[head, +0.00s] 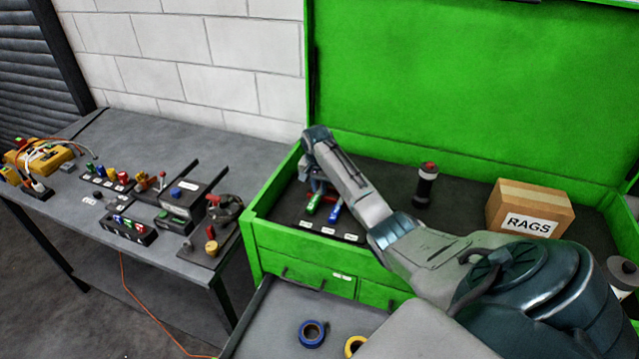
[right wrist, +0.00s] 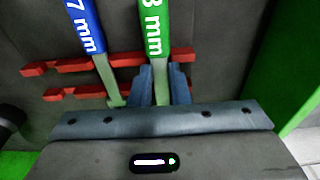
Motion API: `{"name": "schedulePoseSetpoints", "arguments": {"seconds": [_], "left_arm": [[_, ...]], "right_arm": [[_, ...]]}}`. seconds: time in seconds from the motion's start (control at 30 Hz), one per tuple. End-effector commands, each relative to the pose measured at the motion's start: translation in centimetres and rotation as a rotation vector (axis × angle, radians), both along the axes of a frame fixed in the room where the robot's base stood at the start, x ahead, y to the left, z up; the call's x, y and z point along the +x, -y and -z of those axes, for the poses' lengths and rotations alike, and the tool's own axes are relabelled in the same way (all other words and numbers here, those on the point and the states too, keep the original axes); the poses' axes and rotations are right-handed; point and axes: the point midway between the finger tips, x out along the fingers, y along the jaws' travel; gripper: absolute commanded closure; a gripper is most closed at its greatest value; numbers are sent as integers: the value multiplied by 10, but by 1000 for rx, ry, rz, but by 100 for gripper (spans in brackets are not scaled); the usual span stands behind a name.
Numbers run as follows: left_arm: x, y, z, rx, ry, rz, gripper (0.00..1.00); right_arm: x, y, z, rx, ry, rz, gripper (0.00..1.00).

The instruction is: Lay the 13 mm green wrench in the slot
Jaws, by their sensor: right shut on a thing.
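The green wrench (right wrist: 153,35), its visible marking ending in "3 mm", runs between the two fingers of my right gripper (right wrist: 163,85), which is shut on its metal shank. Its green handle (head: 313,203) also shows in the head view, inside the green tool chest. A slotted red rack (right wrist: 75,92) lies under the gripper; its two rails pass behind the wrench. The fingers hide whether the wrench sits down in a slot. A blue wrench (right wrist: 87,27), marking ending in "7 mm", lies just left across the rack. My left gripper is not in view.
The chest's front rim (head: 300,243) has white labels behind it. A dark cylinder with a red top (head: 426,185) and a RAGS box (head: 530,209) stand right of my arm. An open drawer holds blue tape (head: 312,334). A grey workbench (head: 110,130) stands left.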

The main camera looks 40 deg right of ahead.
Motion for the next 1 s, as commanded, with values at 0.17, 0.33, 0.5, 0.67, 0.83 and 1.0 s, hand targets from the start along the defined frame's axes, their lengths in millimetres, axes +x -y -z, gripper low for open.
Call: {"name": "schedulePoseSetpoints", "arguments": {"seconds": [0.17, 0.33, 0.5, 0.67, 0.83, 1.0], "left_arm": [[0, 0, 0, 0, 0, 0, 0], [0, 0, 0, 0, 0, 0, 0], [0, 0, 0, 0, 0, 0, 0], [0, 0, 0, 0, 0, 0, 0], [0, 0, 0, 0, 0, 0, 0], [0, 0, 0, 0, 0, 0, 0]], "right_arm": [[0, 0, -1, 0, 0, 0, 100], [0, 0, -1, -1, 0, 0, 100], [0, 0, 0, 0, 0, 0, 100], [0, 0, 2, 0, 0, 0, 100], [0, 0, 5, 0, 0, 0, 100], [0, 0, 7, 1, 0, 0, 100]]}}
